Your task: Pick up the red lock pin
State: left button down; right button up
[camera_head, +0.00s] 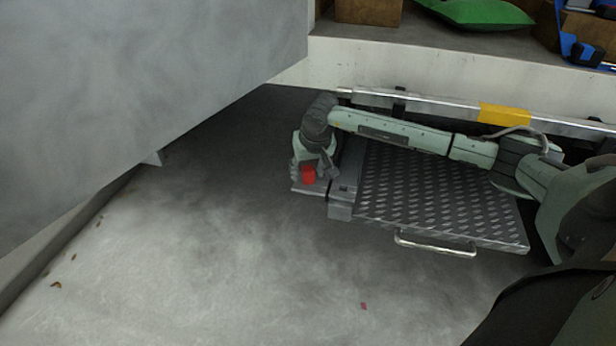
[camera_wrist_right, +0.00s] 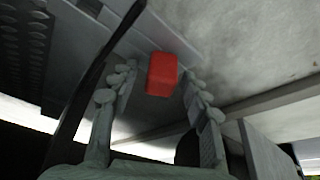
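The red lock pin (camera_head: 308,174) shows as a small red block on the bracket at the left end of the tread-plate step. In the right wrist view the red lock pin (camera_wrist_right: 161,75) lies between the two fingers, towards their tips. My right gripper (camera_head: 314,167) reaches down at the pin from the right. In the right wrist view this gripper (camera_wrist_right: 160,85) is open, with a narrow gap on each side of the pin. The pin's lower part is hidden. My left gripper is not in view.
The tread-plate step (camera_head: 440,195) with a metal handle (camera_head: 435,244) lies below my right arm. A metal rail with a yellow band (camera_head: 504,115) runs behind the arm. A large grey panel (camera_head: 130,90) fills the upper left. Open floor (camera_head: 220,270) lies in front.

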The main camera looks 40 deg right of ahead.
grip_shut()
jog(key=shift+r, duration=0.15)
